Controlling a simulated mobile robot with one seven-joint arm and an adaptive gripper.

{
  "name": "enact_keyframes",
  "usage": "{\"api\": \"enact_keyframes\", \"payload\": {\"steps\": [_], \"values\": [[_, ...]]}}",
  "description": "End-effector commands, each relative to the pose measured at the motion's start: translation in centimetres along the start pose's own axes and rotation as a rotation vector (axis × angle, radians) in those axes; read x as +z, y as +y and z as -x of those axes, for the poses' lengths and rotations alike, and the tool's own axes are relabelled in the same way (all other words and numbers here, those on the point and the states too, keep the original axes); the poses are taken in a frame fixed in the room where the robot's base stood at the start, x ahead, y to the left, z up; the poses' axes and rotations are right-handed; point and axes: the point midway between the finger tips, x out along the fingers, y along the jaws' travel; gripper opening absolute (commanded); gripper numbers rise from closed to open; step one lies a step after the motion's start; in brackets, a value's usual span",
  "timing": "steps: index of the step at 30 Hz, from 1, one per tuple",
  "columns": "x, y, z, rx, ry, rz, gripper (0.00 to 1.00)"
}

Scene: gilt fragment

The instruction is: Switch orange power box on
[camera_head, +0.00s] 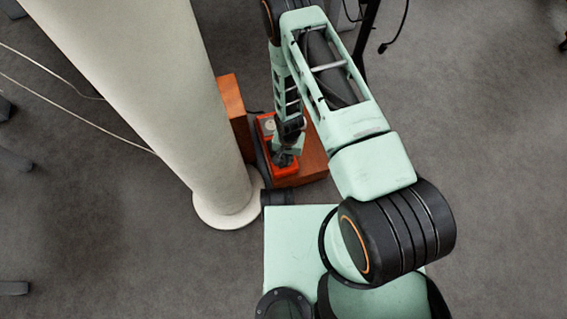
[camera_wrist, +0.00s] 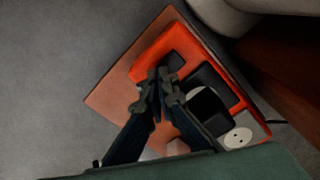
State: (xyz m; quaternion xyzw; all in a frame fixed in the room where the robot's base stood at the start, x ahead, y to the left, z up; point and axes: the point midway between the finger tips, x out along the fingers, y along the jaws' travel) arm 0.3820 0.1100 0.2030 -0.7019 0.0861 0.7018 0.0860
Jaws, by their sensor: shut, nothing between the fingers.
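The orange power box (camera_wrist: 147,64) lies on a brown wooden surface (camera_wrist: 108,102) in the wrist view. Its top has a small dark square (camera_wrist: 175,61), larger black parts (camera_wrist: 208,82) and a pale round socket (camera_wrist: 238,138). My gripper (camera_wrist: 162,84) is shut and empty, with its fingertips over the box next to the small dark square. I cannot tell if they touch it. In the head view the orange box (camera_head: 266,164) is partly hidden by my gripper (camera_head: 282,159). The fingers hide part of the box top, and the switch position cannot be read.
A thick pale column (camera_head: 160,90) stands just left of the box. A brown wooden block (camera_head: 233,105) stands between the column and the box. Thin cables (camera_head: 80,92) run at left, and a dark stand (camera_head: 366,35) is at the top. Grey floor is open at right.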

Motion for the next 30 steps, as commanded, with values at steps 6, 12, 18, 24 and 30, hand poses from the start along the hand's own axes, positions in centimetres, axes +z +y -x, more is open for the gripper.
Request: {"api": "enact_keyframes", "payload": {"steps": [6,12,18,24,30], "values": [[0.0,0.0,-0.1,0.000,0.000,0.000,0.00],[0.0,0.0,1.0,0.000,0.000,-0.001,0.00],[0.0,0.0,2.6,-0.001,0.000,0.001,0.00],[0.0,0.0,4.2,0.000,0.000,0.000,0.00],[0.0,0.0,5.8,-0.001,0.000,-0.001,0.00]]}}
